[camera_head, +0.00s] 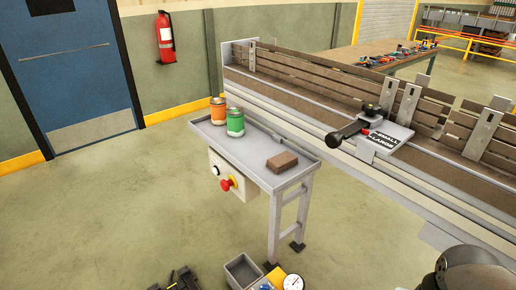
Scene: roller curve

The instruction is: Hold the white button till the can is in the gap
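The white button (215,170) is on the front of a pale control box (238,187) under a small grey side table. A larger red button (226,184) on a yellow base is beside it. An orange can (218,112) and a green can (235,123) stand upright, close together, at the table's left end. A brown block (282,162) lies at its right end. Which place is the gap, I cannot tell. My gripper is out of view; only a dark rounded part, likely of my arm, shows at the lower right corner.
The grey side table (255,151) adjoins a long conveyor (310,112) with wooden side boards. A black-handled lever (346,133) and a sign plate (388,140) sit on its near rail. A grey bin (242,272) and a gauge (293,282) are at the bottom. Floor at left is clear.

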